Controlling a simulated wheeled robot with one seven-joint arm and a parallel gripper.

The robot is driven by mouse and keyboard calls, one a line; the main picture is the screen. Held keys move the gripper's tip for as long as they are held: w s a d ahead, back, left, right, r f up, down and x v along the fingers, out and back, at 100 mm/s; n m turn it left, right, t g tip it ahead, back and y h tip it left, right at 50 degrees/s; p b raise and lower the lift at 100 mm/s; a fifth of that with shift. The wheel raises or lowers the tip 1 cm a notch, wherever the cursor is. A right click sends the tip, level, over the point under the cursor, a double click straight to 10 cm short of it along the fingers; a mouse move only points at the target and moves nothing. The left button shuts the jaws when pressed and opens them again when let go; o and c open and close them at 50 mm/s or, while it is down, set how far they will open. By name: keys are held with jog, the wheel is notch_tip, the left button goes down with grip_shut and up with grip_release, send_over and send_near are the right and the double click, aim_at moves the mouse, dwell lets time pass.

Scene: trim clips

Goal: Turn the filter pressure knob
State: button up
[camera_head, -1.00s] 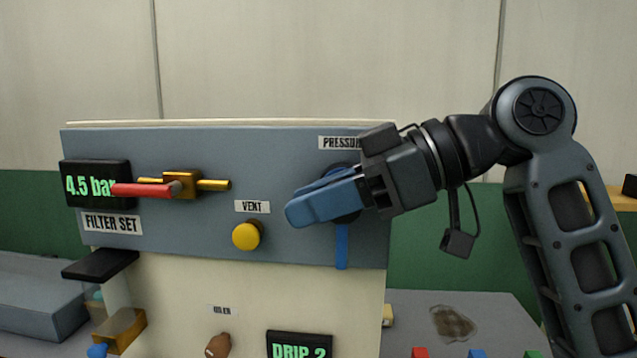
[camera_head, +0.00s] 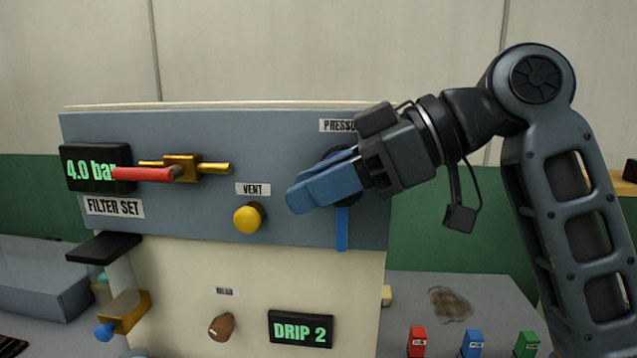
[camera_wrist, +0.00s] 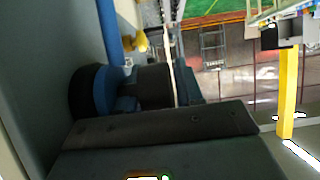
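The pressure knob (camera_wrist: 100,92) shows in the wrist view as a dark and blue round piece standing out from the grey panel. In the head view it sits under the pressure label, mostly hidden behind my gripper (camera_head: 322,187). My gripper reaches in from the right, with its blue fingers across the knob. In the wrist view a large dark finger (camera_wrist: 165,128) lies right against the knob; the far contact is hidden. The fingers look closed on the knob. The filter set display (camera_head: 95,168) reads 4.0 bar, partly covered by a red handle.
A red-handled brass valve (camera_head: 182,168) and a yellow vent knob (camera_head: 247,218) stand out left of my gripper. A brown knob (camera_head: 221,327) and a drip display (camera_head: 300,329) are below. Small red, blue and green blocks stand at the lower right.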

jog(key=b+v, duration=0.1)
jog(key=v, duration=0.6)
jog(key=shift+d+r, duration=0.2)
jog(key=shift+d, duration=0.15)
